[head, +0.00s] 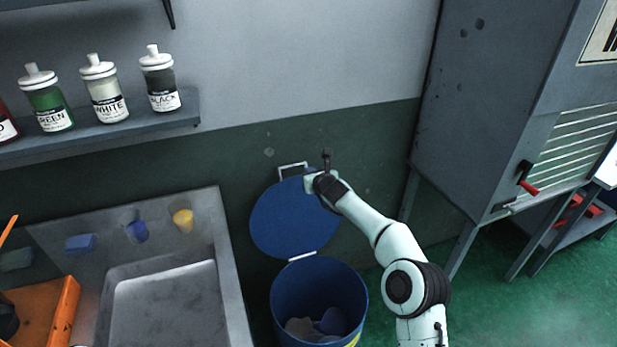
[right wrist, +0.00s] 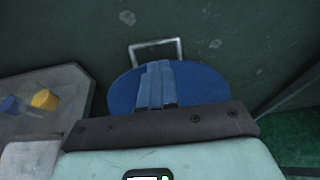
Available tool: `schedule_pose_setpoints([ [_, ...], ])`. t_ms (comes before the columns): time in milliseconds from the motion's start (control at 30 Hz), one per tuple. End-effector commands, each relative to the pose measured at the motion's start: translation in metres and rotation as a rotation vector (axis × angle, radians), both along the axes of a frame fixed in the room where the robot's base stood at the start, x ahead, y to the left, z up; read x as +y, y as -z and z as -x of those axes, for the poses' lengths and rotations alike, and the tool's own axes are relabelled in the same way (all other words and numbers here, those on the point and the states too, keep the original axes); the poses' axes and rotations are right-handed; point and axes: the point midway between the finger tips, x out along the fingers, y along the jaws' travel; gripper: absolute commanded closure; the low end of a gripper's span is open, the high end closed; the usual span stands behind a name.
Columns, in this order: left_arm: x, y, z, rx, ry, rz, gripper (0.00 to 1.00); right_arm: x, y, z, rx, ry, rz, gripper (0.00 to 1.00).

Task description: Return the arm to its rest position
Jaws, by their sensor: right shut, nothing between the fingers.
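My right arm reaches up from the lower right in the head view. My right gripper (head: 325,160) is in front of the raised lid's upper right edge, near the wall. In the right wrist view its fingers (right wrist: 157,72) are together with nothing between them. The round blue lid (head: 290,222) stands open against the green wall, with a metal handle (head: 291,168) at its top. Whether the gripper touches the lid I cannot tell. The blue bin (head: 283,294) below is open and holds some pale and bluish items. My left gripper is not in view.
A shelf (head: 150,127) above holds several labelled bottles. A grey cabinet (head: 480,110) stands right. Green floor (head: 500,290) is clear lower right.

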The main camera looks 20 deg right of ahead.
Motion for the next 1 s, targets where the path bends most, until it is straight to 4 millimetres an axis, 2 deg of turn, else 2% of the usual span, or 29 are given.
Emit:
schedule_pose_setpoints([
  [33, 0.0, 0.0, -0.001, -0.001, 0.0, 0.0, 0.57, -0.001, -0.017, 0.006, -0.008, 0.001, 0.001, 1.0],
  [100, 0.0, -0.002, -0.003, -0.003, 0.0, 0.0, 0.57, -0.001, -0.033, 0.012, -0.008, 0.0, 0.0, 1.0],
  [300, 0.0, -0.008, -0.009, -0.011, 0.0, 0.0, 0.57, -0.003, -0.065, 0.026, -0.006, 0.001, 0.0, 1.0],
  [433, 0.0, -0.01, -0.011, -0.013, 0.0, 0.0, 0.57, -0.002, -0.075, 0.031, -0.005, 0.0, 0.0, 1.0],
  [533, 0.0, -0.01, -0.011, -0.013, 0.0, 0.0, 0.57, -0.001, -0.066, 0.034, 0.013, -0.011, 0.028, 1.0],
  [567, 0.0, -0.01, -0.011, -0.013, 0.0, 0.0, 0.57, 0.0, -0.059, 0.035, 0.025, -0.019, 0.051, 1.0],
  [667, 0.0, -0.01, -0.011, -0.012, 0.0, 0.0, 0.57, 0.004, -0.014, 0.043, 0.092, -0.072, 0.181, 1.0],
  [767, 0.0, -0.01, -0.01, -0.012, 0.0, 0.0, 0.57, 0.01, 0.054, 0.062, 0.19, -0.176, 0.386, 1.0],
  [800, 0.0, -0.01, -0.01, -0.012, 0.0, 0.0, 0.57, 0.012, 0.083, 0.072, 0.23, -0.23, 0.474, 1.0],
  [867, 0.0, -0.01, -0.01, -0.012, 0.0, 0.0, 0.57, 0.015, 0.126, 0.091, 0.287, -0.323, 0.607, 1.0],
  [1000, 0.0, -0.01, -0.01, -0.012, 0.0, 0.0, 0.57, 0.022, 0.218, 0.148, 0.392, -0.583, 0.894, 1.0],
])
